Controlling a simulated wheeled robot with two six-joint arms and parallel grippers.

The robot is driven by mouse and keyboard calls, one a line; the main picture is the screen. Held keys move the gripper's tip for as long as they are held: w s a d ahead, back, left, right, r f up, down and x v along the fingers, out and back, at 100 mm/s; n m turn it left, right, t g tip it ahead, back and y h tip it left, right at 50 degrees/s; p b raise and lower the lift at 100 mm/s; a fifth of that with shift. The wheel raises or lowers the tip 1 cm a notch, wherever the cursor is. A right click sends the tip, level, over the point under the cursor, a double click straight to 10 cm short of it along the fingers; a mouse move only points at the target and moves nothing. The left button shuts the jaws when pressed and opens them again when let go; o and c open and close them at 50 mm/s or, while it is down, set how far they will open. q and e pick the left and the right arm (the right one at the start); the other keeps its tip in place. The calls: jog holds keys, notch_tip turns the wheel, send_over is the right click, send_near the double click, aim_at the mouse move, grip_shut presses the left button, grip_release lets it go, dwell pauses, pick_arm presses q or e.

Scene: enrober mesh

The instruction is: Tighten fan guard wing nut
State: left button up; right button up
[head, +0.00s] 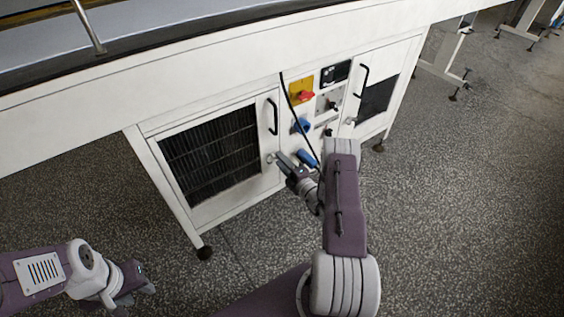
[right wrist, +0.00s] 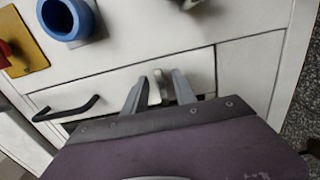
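The wing nut (head: 269,158) is a small pale fitting on the edge of the left cabinet door, beside the dark fan grille (head: 211,153). In the right wrist view a light metal piece that looks like this wing nut (right wrist: 155,87) stands between my right fingers. My right gripper (head: 279,160) is at the nut. Its two fingers (right wrist: 159,92) are apart, one on each side, with gaps showing; I see no clear contact. My left gripper (head: 147,285) is low at the left, away from the cabinet, and its finger opening is not clear.
A black door handle (head: 272,116) is above the nut. To the right are a yellow plate with a red switch (head: 301,92), a blue socket (head: 302,125) and a hanging black cable (head: 287,95). The speckled floor (head: 450,200) is open at the right.

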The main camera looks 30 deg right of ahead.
jog(key=s+p, duration=0.3)
jog(key=s, duration=0.6)
jog(key=shift+d+p, duration=0.3)
jog(key=shift+d, duration=0.05)
